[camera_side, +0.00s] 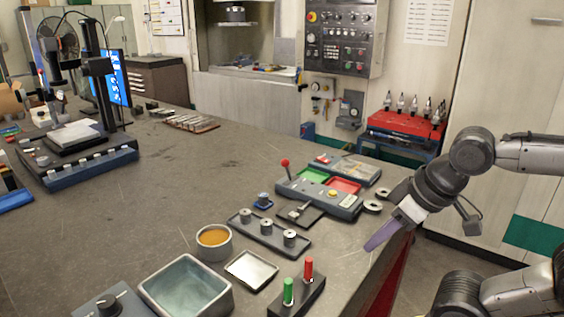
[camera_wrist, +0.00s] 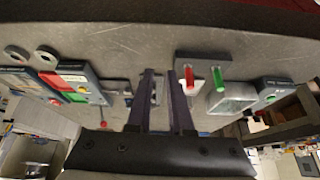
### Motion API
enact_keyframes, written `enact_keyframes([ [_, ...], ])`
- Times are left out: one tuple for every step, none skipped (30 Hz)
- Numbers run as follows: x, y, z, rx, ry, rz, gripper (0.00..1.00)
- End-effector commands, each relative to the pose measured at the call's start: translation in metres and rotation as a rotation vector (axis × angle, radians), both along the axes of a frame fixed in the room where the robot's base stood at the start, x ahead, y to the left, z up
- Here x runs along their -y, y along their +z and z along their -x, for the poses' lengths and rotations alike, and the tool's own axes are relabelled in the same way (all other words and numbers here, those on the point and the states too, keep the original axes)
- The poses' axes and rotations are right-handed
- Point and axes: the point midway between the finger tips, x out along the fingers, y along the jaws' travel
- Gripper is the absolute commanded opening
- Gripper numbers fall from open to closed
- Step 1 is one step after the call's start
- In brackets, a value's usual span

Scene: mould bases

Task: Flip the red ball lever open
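The red ball lever (camera_side: 285,163) stands nearly upright at the left end of a grey-blue base (camera_side: 318,197) with a green and a red panel. In the wrist view its red ball (camera_wrist: 103,124) shows left of my fingers, below the base (camera_wrist: 82,84). My gripper (camera_side: 380,238) is at the right edge of the bench, right of and apart from the lever, its purple fingers pointing down and left. In the wrist view a gap shows between the two fingers of my gripper (camera_wrist: 160,74), and nothing is held.
Red and green pegs (camera_side: 298,284) stand on a dark block at the front. A glassy tray (camera_side: 186,288), an amber cup (camera_side: 214,241) and a base with several metal cylinders (camera_side: 268,231) lie left of my gripper. Two metal rings (camera_side: 373,206) lie near the bench edge.

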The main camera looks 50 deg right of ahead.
Motion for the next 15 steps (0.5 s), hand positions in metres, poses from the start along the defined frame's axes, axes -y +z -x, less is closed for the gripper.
enact_keyframes([
  [0.003,0.003,0.0,0.0,-0.029,-0.001,0.09],
  [0.006,0.009,-0.002,0.009,-0.053,0.004,0.03],
  [0.012,0.021,-0.008,0.027,-0.091,0.014,0.0],
  [0.017,0.029,-0.013,0.033,-0.119,0.024,0.0],
  [0.022,0.037,-0.019,0.035,-0.145,0.035,0.0],
  [0.028,0.048,-0.03,0.038,-0.178,0.051,0.0],
  [0.033,0.055,-0.038,0.039,-0.203,0.064,0.0],
  [0.038,0.063,-0.047,0.038,-0.227,0.079,0.0],
  [0.044,0.073,-0.06,0.041,-0.256,0.1,0.0],
  [0.048,0.079,-0.069,0.041,-0.277,0.115,0.0],
  [0.052,0.085,-0.079,0.04,-0.297,0.129,0.0],
  [0.057,0.093,-0.092,0.042,-0.322,0.149,0.0],
  [0.06,0.097,-0.102,0.042,-0.338,0.163,0.0],
  [0.063,0.102,-0.112,0.042,-0.355,0.178,0.0],
  [0.066,0.106,-0.126,0.043,-0.374,0.197,0.0],
])
